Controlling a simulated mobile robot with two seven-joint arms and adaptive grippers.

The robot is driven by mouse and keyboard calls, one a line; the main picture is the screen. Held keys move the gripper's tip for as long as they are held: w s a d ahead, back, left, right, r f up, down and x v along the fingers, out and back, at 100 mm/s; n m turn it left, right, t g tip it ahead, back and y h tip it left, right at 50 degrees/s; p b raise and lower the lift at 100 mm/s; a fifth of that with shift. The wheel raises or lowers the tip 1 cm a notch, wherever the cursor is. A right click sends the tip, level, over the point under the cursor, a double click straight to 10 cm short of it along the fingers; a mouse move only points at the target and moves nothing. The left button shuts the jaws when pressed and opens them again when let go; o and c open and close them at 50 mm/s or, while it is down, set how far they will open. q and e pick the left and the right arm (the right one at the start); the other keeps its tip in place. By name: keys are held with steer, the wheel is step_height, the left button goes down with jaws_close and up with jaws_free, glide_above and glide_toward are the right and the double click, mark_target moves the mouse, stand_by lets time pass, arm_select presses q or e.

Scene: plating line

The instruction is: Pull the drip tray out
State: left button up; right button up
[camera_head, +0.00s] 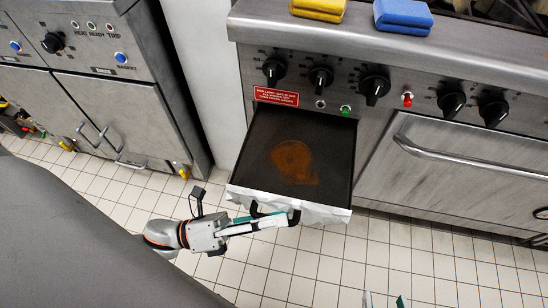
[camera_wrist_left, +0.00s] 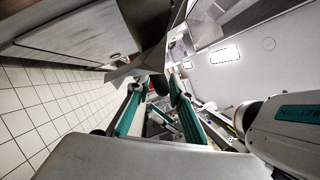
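The drip tray (camera_head: 333,150) is a dark, flat tray with a brown stain, sticking out from the range below its knobs. Its pale metal front (camera_head: 325,212) has a dark handle (camera_head: 254,208), partly hidden by my left gripper (camera_head: 284,218). The left fingers reach along the tray front at the handle. In the left wrist view, the left gripper (camera_wrist_left: 158,84) has its teal-padded fingers on either side of the dark handle, with a gap between them.
The oven door (camera_head: 455,165) is right of the tray. A grey cabinet (camera_head: 110,105) stands at left. The tiled floor (camera_head: 370,255) before the tray is clear.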

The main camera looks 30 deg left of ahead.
stand_by(0.3)
arm_select(q)
steer(key=shift+s+a+f, duration=0.1)
steer(key=shift+a, duration=0.05)
steer(key=r+v, duration=0.2)
steer(key=v, duration=1)
steer(key=shift+s+a+r, duration=0.25)
steer(key=shift+s+a, duration=0.05)
steer(key=shift+a, duration=0.1)
